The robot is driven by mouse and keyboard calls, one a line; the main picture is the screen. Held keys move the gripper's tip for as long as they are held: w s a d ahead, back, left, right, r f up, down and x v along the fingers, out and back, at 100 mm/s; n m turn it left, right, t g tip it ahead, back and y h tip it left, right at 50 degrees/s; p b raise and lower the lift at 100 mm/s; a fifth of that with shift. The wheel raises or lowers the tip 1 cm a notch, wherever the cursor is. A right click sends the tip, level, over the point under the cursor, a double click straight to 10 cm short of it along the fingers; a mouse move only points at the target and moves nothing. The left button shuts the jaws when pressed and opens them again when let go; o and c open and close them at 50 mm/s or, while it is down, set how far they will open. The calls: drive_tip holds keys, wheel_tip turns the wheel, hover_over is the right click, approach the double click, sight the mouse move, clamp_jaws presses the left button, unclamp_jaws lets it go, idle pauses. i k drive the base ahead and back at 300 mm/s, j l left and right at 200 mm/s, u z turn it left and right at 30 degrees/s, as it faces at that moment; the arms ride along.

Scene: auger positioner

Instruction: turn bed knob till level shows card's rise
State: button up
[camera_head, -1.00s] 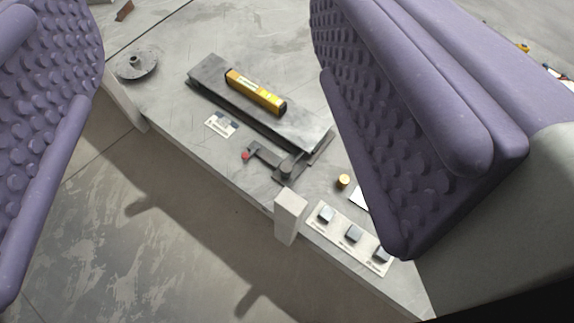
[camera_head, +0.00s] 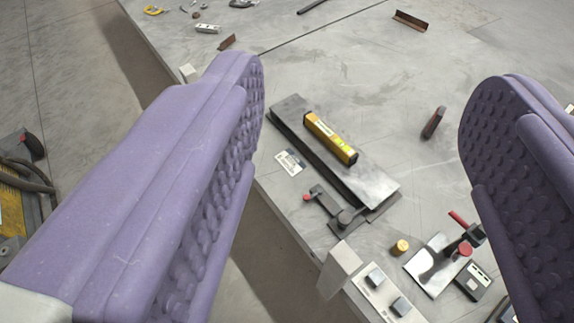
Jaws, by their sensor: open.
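The bed (camera_head: 365,182) is a long grey metal slab lying on a dark base on the table. A yellow level (camera_head: 331,138) with dark ends lies along the top of it. Its bubble is too small to read. At the near end of the bed is a dark round knob (camera_head: 347,219) with an arm ending in a red tip (camera_head: 306,198). A small printed card (camera_head: 290,162) lies flat left of the bed; its writing is unreadable. My gripper (camera_head: 362,122) is open and empty, its purple padded fingers wide apart on either side of the bed, not visibly touching anything.
A pale post (camera_head: 338,266) stands at the table's near edge, beside a plate with small blocks (camera_head: 386,293). A brass cylinder (camera_head: 400,247), a metal plate with a red-handled clamp (camera_head: 440,262) and a dark box (camera_head: 474,281) stand right. Beyond the bed is mostly clear.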

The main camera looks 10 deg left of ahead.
sight(344, 218)
drive_tip(key=i+l+u, duration=0.15)
drive_tip(key=i+l, duration=0.2)
drive_tip(key=i+l+u, duration=0.15)
drive_tip(key=l, duration=0.45)
drive_tip(key=i, duration=0.1)
